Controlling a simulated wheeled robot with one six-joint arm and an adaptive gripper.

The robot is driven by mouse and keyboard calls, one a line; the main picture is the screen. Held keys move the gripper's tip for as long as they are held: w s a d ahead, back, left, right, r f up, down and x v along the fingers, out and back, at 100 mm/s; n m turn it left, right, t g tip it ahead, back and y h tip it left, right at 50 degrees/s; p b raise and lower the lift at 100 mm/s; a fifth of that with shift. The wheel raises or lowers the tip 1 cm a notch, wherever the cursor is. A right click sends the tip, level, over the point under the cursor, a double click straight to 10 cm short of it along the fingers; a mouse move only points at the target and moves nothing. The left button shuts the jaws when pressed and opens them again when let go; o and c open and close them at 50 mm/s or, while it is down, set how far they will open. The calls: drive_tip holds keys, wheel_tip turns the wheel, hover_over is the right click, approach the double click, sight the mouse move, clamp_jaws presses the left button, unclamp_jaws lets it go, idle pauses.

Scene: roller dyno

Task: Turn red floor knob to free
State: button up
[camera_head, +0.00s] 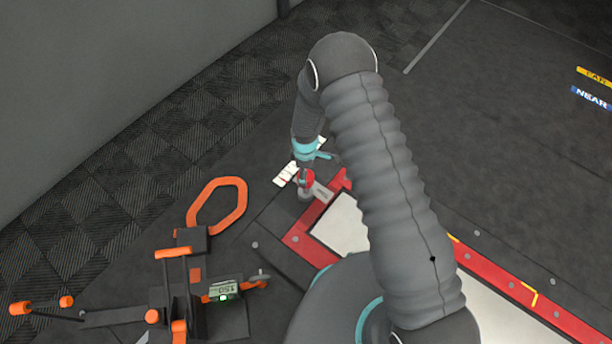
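The red floor knob (307,178) is small in the head view, beside the corner of a red-edged floor frame. My arm reaches down over it from above, and the teal wrist ring sits just above the knob. My gripper (304,170) is at or right by the knob. Its fingers are too small and too covered to tell whether they touch the knob or are open or shut. The knob's pointer direction cannot be made out. White label plates (286,174) lie on the floor just left of the knob.
The red frame (300,240) with pale panels runs to the lower right. An orange-and-black device with a lit display (223,290) and an orange loop handle (218,205) stand at left. Yellow "FAR" (594,76) and blue "NEAR" (592,97) labels are at right. Dark floor there is clear.

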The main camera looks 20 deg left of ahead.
drive_tip(key=shift+f, duration=2.05)
drive_tip(key=c, duration=1.2)
drive_tip(key=shift+o, duration=0.2)
drive_tip(key=shift+d, duration=0.15)
